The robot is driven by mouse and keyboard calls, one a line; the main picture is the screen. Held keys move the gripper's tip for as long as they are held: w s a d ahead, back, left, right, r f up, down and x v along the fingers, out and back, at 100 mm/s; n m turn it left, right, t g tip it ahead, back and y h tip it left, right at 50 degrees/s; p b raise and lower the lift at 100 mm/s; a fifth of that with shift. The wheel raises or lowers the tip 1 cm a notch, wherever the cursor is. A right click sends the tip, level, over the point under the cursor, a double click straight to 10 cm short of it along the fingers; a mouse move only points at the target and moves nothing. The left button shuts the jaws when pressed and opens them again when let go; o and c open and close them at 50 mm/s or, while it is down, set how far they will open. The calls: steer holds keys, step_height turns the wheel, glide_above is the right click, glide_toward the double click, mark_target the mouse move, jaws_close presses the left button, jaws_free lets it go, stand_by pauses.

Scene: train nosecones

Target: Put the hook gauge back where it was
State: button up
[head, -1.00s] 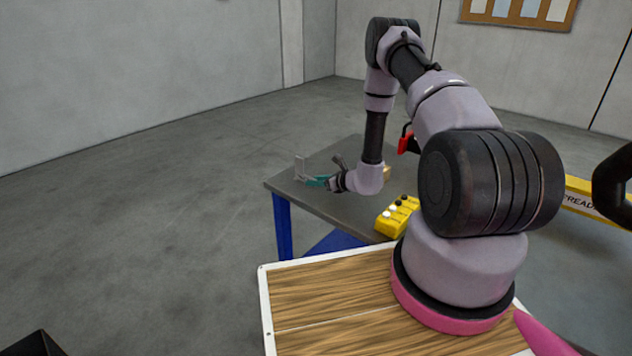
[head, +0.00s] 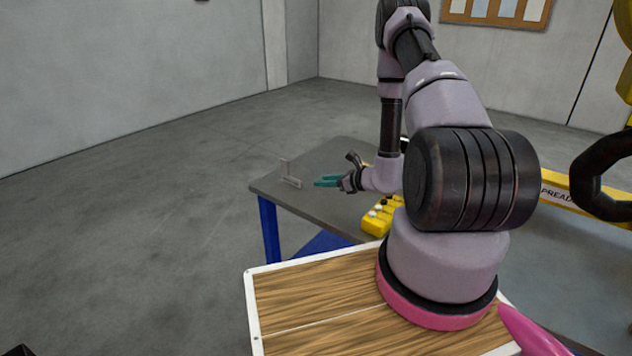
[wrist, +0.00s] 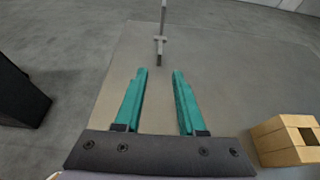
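The hook gauge, a thin light-grey piece with an upright post and a short foot, stands near the far left corner of the grey table top in the head view (head: 288,176). It also shows at the top middle of the wrist view (wrist: 161,42). My gripper has teal fingers (head: 318,182) and is to the right of the gauge, low over the table. In the wrist view its fingers (wrist: 160,72) are spread apart with nothing between them. The gauge is a short way beyond the fingertips, roughly in line with the gap, and not touched.
The grey table (head: 328,207) has a blue frame. A yellow box with black and white buttons (head: 376,222) sits at its near edge. A wooden block with a square hole (wrist: 287,139) is to the right of my gripper. A dark object (wrist: 18,92) stands off the table's left.

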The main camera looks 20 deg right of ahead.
steer(key=shift+s+d+r, duration=0.1)
steer(key=shift+s+d, duration=0.05)
steer(key=shift+s, duration=0.1)
steer(key=s+a+r+n+g+y, duration=0.15)
steer(key=a+r+n, duration=0.25)
steer(key=r, duration=0.5)
steer(key=s+a+r+n+g+y, duration=0.1)
steer(key=s+a+r+n+g, duration=0.3)
steer(key=r, duration=0.5)
steer(key=s+a+r+n+g+y, duration=0.25)
steer(key=r+n, duration=0.25)
steer(key=r, duration=0.4)
steer(key=s+d+r+n+t+h, duration=0.2)
steer(key=s+r+n+h, duration=0.3)
steer(key=s+r, duration=0.4)
steer(key=s+d+r+n+t+h, duration=0.2)
steer(key=s+d+r+n+h, duration=0.2)
steer(key=s+r, duration=0.5)
steer(key=s+n+h, duration=0.1)
steer(key=n+h, duration=0.1)
steer(key=shift+s+d+r+n, duration=0.15)
steer(key=shift+s+d+n, duration=0.05)
steer(key=shift+d+n, duration=0.15)
